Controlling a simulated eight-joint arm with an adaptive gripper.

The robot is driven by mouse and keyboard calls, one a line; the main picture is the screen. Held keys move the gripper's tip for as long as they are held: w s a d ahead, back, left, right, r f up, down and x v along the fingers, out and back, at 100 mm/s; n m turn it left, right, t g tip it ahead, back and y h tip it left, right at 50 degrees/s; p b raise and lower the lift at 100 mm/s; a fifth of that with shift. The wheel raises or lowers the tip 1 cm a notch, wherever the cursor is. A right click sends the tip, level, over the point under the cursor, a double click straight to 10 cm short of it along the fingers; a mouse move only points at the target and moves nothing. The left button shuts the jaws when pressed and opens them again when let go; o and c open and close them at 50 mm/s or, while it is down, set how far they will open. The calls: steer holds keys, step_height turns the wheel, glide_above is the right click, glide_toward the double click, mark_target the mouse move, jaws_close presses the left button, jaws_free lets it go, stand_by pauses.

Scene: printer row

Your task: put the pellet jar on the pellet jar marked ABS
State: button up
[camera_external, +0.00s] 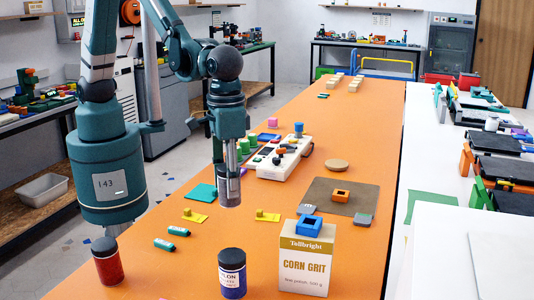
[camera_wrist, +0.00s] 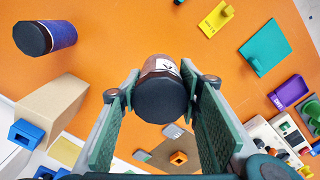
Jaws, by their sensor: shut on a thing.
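My gripper (camera_external: 229,150) is shut on a dark-lidded pellet jar (camera_external: 230,191) and holds it above the orange table. In the wrist view the held jar (camera_wrist: 161,92) sits between the two finger pads, its dark lid facing the camera, with part of a white label showing. A blue jar (camera_external: 232,281) with a dark lid and a label ending in "LON" stands at the front; it also shows in the wrist view (camera_wrist: 48,37). A red jar (camera_external: 108,268) with a dark lid stands at the front left. I cannot read ABS on any jar.
A corn grit box (camera_external: 305,265) with a blue block (camera_external: 309,225) on top stands right of the blue jar. Yellow pieces (camera_external: 267,215), teal pieces (camera_external: 171,244) and a white control panel (camera_external: 284,160) lie around. The orange table (camera_external: 355,110) is clearer towards the back.

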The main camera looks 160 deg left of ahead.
steer(key=shift+d, duration=0.1)
steer(key=w+d+r+p, duration=0.2)
steer(key=w+d+r, duration=0.1)
steer(key=d, duration=0.5)
steer(key=w+d+r+p, duration=0.3)
steer(key=d, duration=0.5)
step_height(320, 180, up, 5)
steer(key=n+p, duration=0.1)
steer(key=p, duration=0.3)
glide_above(104, 243)
steer(key=shift+f, duration=0.15)
steer(key=shift+w+f, duration=0.1)
steer(key=shift+f, duration=2.75)
steer(key=shift+f, duration=2.1)
steer(key=shift+f+b, duration=0.1)
steer(key=shift+b, duration=0.2)
